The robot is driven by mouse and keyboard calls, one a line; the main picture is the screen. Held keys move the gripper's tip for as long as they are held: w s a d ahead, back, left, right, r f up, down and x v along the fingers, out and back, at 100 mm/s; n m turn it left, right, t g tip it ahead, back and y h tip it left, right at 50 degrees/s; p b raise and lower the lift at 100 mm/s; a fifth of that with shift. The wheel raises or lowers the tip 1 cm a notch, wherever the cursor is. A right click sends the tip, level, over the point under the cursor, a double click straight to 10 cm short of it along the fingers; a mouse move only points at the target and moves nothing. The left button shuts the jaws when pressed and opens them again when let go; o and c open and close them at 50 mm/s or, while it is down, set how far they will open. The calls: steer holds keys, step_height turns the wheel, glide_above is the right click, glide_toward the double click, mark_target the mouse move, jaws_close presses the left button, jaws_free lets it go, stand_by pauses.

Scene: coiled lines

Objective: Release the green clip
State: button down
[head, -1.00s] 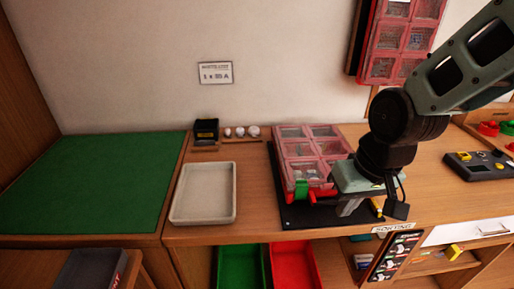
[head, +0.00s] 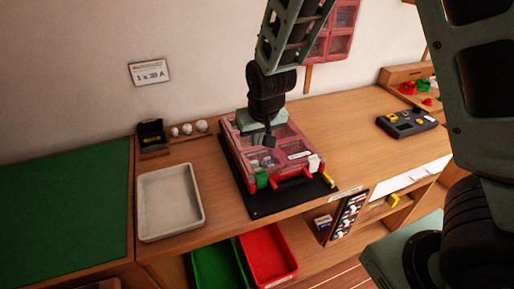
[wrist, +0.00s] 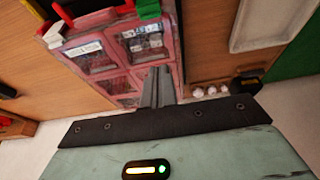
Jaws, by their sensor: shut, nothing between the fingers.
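A case with a clear, red-framed lid (head: 290,150) lies on a black mat (head: 262,206) on the bench. The green clip (head: 262,179) is at the left end of its front edge; it also shows at the top of the wrist view (wrist: 148,9). A red handle or latch part (head: 291,180) is beside it, and a white clip (head: 314,163) is at the right front corner. My gripper (wrist: 160,72) is shut and empty, over the case's lid and apart from the green clip.
A pale empty tray (head: 170,236) stands left of the case, with a black box (head: 152,138) and small white balls (head: 188,129) behind. A green bin (head: 215,262) and a red bin (head: 268,256) sit below the front edge. A dark device (head: 407,123) is at right.

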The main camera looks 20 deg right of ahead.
mark_target(257, 169)
steer(key=p+x, duration=0.1)
steer(key=x, duration=0.8)
steer(key=shift+d+f+p, duration=0.1)
steer(key=shift+p, duration=0.2)
steer(key=s, duration=0.1)
steer(key=s+p, duration=0.1)
steer(key=shift+s+r, duration=0.3)
steer(key=shift+s, duration=0.1)
steer(key=shift+s+f+p, duration=0.15)
steer(key=shift+s+p, duration=0.2)
steer(key=shift+s, duration=0.3)
